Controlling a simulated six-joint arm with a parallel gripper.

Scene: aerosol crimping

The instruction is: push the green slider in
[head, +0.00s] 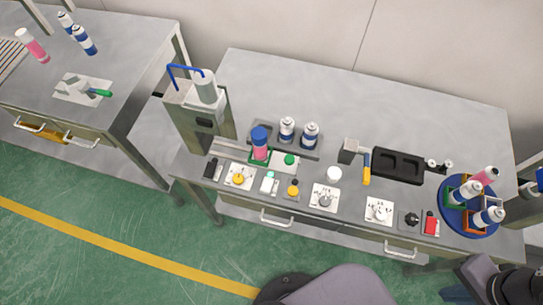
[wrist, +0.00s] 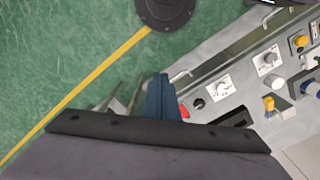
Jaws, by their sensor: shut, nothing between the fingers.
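The green slider shows in the head view as a round green knob (head: 290,159) on a pale plate, beside the crimping machine. A pink can with a blue top (head: 260,143) stands upright just left of it, on a green-edged base. I cannot tell how far in the slider sits. The slider cannot be made out in the wrist view. My gripper (wrist: 160,97) shows there as blue fingers, shut and empty, over the floor near the bench's front edge. It is well apart from the slider. In the head view I cannot make out its fingertips.
The crimping machine (head: 204,110) stands left of the slider. Dials and buttons line the front edge. A black tray (head: 398,166), a yellow handle (head: 367,170) and a blue turntable (head: 451,220) with cans are to the right.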

